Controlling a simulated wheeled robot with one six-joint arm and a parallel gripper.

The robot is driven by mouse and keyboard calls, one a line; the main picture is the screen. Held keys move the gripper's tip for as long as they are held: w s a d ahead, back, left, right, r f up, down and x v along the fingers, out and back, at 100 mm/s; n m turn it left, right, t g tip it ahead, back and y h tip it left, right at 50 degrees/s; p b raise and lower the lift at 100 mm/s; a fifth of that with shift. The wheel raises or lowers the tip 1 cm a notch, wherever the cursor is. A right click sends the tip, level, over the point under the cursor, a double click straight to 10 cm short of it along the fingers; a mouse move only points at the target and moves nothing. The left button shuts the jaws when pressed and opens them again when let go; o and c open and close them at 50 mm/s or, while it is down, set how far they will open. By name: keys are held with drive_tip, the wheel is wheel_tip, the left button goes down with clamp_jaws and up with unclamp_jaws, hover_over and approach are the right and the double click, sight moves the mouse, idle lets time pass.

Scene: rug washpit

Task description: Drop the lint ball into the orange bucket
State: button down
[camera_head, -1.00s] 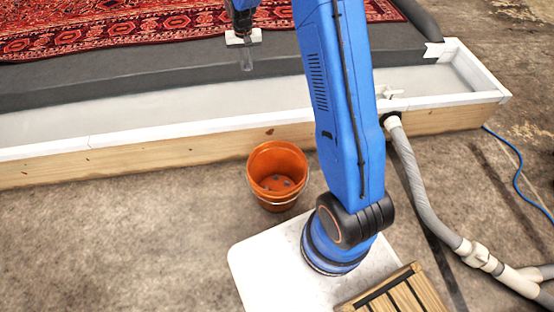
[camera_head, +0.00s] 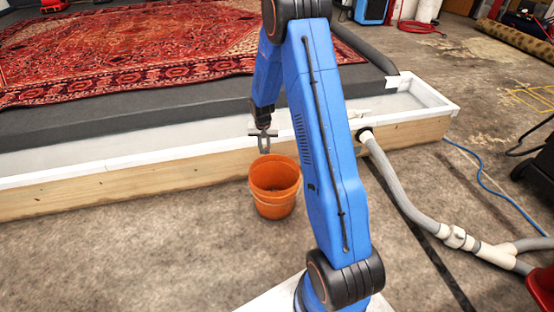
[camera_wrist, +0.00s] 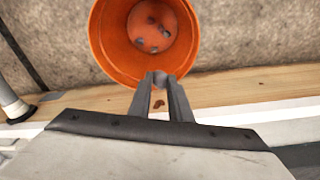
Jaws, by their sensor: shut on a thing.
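The orange bucket (camera_head: 275,204) stands upright on the floor in front of the wooden trough wall. The wrist view looks into the bucket (camera_wrist: 110,45), where several small grey lumps lie on the bottom. My gripper (camera_head: 264,147) points down just beyond the bucket's rim in the head view. In the wrist view its fingertips (camera_wrist: 159,79) overlap the picture of the bucket's near rim. The jaws are shut on a small grey thing, seemingly the lint ball (camera_wrist: 159,76), mostly hidden between the tips. I cannot tell their exact height above the rim.
A long trough with a wooden wall (camera_head: 110,190) runs behind the bucket. Beyond it a red patterned rug (camera_head: 130,50) lies on a dark platform. A grey hose (camera_head: 400,190) joins the trough at right. Concrete floor is clear left of the bucket.

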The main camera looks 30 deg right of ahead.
drive_tip(key=s+d+f+m, duration=0.1)
drive_tip(key=s+d+f, duration=0.3)
drive_tip(key=f, duration=0.6)
drive_tip(key=shift+d+f, duration=0.15)
drive_tip(key=shift+d, duration=0.05)
drive_tip(key=c, duration=1.5)
unclamp_jaws()
drive_tip(key=shift+s+a+r, duration=0.2)
drive_tip(key=shift+s+r, duration=0.1)
drive_tip(key=shift+r, duration=2.6)
drive_tip(key=shift+s+a+r, duration=0.25)
drive_tip(key=shift+s+r, duration=0.05)
drive_tip(key=shift+r, duration=2.6)
drive_tip(key=shift+s+a+r, duration=0.2)
drive_tip(key=shift+s+r, duration=0.1)
drive_tip(key=shift+r, duration=2.6)
